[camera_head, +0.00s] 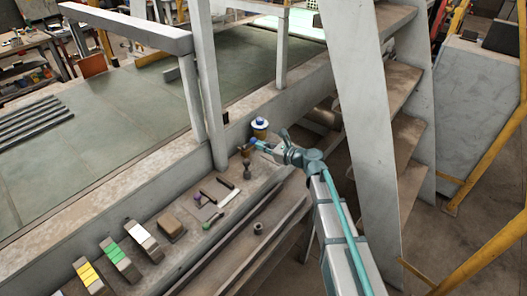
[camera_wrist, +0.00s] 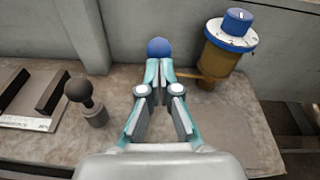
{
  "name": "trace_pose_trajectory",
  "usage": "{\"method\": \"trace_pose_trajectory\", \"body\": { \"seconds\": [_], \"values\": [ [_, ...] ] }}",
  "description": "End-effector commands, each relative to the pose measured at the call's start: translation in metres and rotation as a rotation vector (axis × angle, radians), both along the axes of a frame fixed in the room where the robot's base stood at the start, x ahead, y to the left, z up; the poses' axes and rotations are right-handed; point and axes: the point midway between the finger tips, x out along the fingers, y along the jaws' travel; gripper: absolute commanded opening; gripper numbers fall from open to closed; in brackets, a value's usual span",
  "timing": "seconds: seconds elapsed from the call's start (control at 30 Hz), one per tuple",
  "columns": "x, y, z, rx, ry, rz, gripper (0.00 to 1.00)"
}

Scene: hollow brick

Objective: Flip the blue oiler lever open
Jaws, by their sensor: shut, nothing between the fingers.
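The oiler (camera_wrist: 221,62) is an amber-brown cup with a blue and white dial cap and a blue knob, at the upper right of the wrist view. It also shows by the ledge wall in the head view (camera_head: 260,130). A blue ball (camera_wrist: 159,47), seemingly the lever's end, shows just beyond my fingertips. A thin brownish rod (camera_wrist: 188,76) runs from the oiler towards my fingers, which hide its left part. My gripper (camera_wrist: 160,66) is shut and empty, its tips at or very close to the ball; I cannot tell whether they touch.
A black ball-topped knob (camera_wrist: 85,97) stands left of my gripper on the ledge. Dark bars (camera_wrist: 40,92) lie farther left. Yellow, green and white blocks (camera_head: 118,258) line the ledge. A grey post (camera_head: 203,80) and a stair frame (camera_head: 360,110) flank the work area.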

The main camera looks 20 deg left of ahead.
Motion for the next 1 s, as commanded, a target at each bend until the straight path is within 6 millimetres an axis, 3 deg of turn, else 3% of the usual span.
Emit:
{"method": "trace_pose_trajectory", "body": {
  "seconds": [0.5, 1.0],
  "values": [
    [0.015, 0.033, 0.034, 0.001, 0.000, 0.001, 0.00],
    [0.023, 0.052, 0.044, 0.001, 0.001, 0.000, 0.00]
  ]
}}
